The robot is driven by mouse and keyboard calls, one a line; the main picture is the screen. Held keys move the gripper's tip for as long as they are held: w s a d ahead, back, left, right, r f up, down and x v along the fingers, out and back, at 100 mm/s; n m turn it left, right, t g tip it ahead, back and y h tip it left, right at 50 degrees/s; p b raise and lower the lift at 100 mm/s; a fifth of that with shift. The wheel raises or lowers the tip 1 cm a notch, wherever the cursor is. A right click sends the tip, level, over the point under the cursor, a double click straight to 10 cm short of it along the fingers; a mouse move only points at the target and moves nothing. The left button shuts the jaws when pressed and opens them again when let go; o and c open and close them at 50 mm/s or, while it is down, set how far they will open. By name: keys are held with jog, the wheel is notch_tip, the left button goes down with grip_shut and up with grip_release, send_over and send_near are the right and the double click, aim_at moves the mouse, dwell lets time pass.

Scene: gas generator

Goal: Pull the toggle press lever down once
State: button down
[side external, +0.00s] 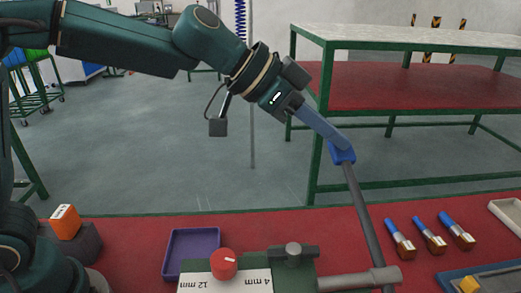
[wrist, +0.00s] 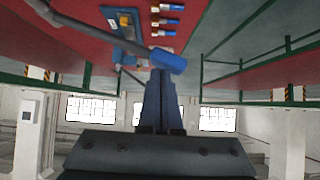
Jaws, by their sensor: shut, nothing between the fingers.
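The toggle press lever is a long dark grey rod (side external: 364,213) with a blue grip (side external: 342,154) at its top end. It stands up, tilted to the left, from the press (side external: 292,263) at the table's front. My gripper (side external: 345,145) is shut and empty, with its fingertips at the blue grip. In the wrist view, the blue grip (wrist: 168,60) lies across just beyond the tips of my gripper (wrist: 159,72), with the rod (wrist: 105,35) running to the upper left. I cannot tell whether the fingers touch the grip. The lever's lower end is partly cut off by the frame.
On the red table are a purple tray (side external: 168,263), a red knob (side external: 224,263) on the press, and an orange block (side external: 65,221) on a dark block. Several blue-and-copper parts (side external: 430,236) lie right of the rod. A green-framed bench (side external: 400,85) stands behind.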

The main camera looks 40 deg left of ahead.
aim_at(331, 153)
jog(key=shift+w+a+f, duration=0.1)
jog(key=shift+a+f, duration=0.05)
jog(key=shift+f, duration=0.4)
jog(key=shift+w+a+f, duration=0.1)
jog(key=shift+f, duration=0.4)
jog(key=shift+w+f, duration=0.1)
jog(key=shift+f, duration=0.55)
jog(key=shift+r, duration=2.65)
